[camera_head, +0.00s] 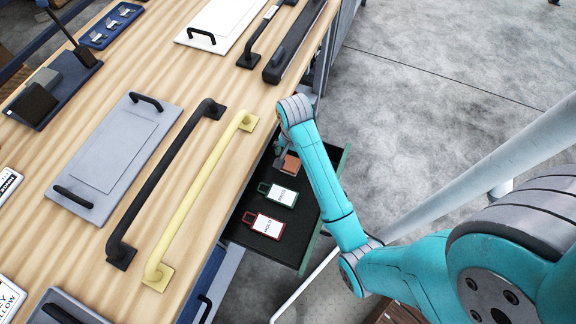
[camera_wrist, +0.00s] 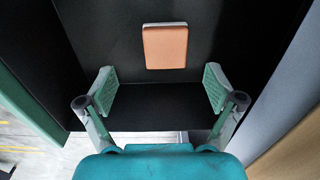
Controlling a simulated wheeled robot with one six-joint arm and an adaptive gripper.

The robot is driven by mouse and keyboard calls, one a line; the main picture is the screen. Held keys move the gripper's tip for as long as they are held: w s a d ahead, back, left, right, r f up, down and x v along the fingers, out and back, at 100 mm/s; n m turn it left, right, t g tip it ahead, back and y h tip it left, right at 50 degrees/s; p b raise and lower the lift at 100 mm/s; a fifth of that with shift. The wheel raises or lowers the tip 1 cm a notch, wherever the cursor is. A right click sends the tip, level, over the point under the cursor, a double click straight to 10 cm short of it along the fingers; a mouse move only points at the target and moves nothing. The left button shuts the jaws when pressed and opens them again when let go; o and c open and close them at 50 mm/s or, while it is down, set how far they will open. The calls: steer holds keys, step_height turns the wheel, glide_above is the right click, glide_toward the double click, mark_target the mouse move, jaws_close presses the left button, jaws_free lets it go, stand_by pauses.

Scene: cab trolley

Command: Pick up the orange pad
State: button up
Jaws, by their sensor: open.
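The orange pad (camera_wrist: 165,47) lies flat on the black floor of an open drawer (camera_wrist: 101,27). In the wrist view it sits beyond and between my gripper's spread fingers, not touching them. My gripper (camera_wrist: 159,88) is open and empty, with its green-padded fingers over the drawer. In the head view the orange pad (camera_head: 291,166) shows in the far part of the drawer, partly hidden by my gripper and arm.
Two tags, one green-edged (camera_head: 279,194) and one red-edged (camera_head: 264,225), lie in the same drawer. The wooden worktop (camera_head: 226,173) overhangs it on the left, with a yellow handle bar (camera_head: 196,200) and a black one (camera_head: 165,180). Open grey floor lies to the right.

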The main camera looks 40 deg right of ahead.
mark_target(291, 163)
steer(key=shift+w+f, duration=0.2)
steer(key=shift+f, duration=1.5)
steer(key=shift+w+f, duration=0.2)
steer(key=shift+f, duration=1.5)
